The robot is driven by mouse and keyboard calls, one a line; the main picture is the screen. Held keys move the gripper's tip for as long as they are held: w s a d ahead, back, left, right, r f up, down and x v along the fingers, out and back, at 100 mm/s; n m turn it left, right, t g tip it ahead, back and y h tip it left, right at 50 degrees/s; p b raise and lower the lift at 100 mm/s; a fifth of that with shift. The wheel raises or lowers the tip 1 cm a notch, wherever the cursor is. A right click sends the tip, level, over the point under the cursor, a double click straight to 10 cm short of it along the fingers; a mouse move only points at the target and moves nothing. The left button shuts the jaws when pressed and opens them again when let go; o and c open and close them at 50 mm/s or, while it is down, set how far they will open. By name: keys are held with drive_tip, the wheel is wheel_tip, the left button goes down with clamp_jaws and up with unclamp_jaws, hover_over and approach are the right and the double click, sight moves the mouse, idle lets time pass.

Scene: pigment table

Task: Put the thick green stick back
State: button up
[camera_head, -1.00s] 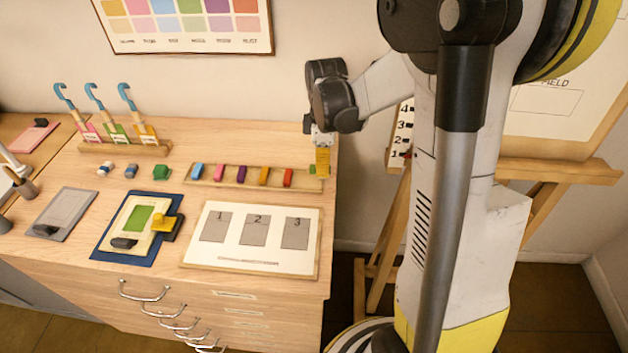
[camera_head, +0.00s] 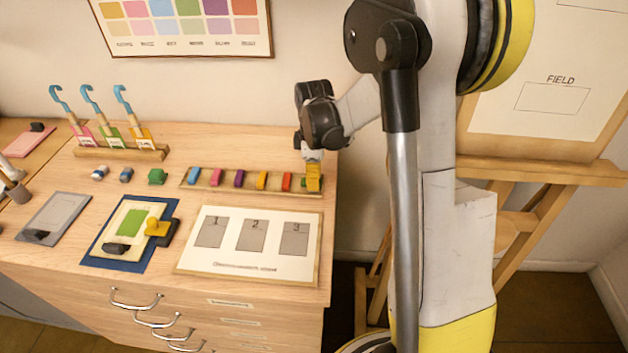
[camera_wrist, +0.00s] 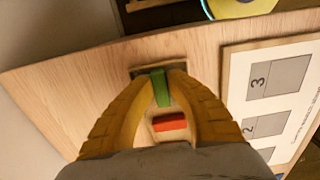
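The thick green stick (camera_wrist: 161,88) is between my fingertips in the wrist view, at the end of the wooden stick tray. Only a small bit of green shows beside my fingers in the head view (camera_head: 303,183). My gripper (camera_head: 314,178) points down at the right end of the tray (camera_head: 204,186), its yellow fingers closed in on the stick. Whether the stick touches the tray bottom is hidden. The red stick (camera_head: 286,182) lies in the tray beside it and also shows between my fingers, lower in the wrist view (camera_wrist: 170,123).
Orange (camera_head: 261,180), purple, pink and blue sticks lie further left in the tray. A board with numbered grey fields (camera_head: 250,268) lies in front. A green block (camera_head: 157,177) sits left of the tray. The table's right edge is close to my gripper.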

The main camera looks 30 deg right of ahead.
drive_tip(key=shift+o, duration=1)
drive_tip(key=shift+r, duration=0.1)
wheel_tip(320, 180, up, 12)
drive_tip(key=p, duration=0.5)
drive_tip(key=s+a+r+m+t, duration=0.3)
drive_tip(key=s+a+r+m, duration=0.1)
drive_tip(key=s, duration=0.4)
drive_tip(key=s+a+r+m+t, duration=0.4)
drive_tip(key=s+a+m, duration=0.3)
drive_tip(key=s, duration=0.2)
drive_tip(key=shift+s+a, duration=0.25)
drive_tip(key=shift+a, duration=0.05)
drive_tip(key=shift+b, duration=0.3)
drive_tip(key=shift+f+b, duration=0.3)
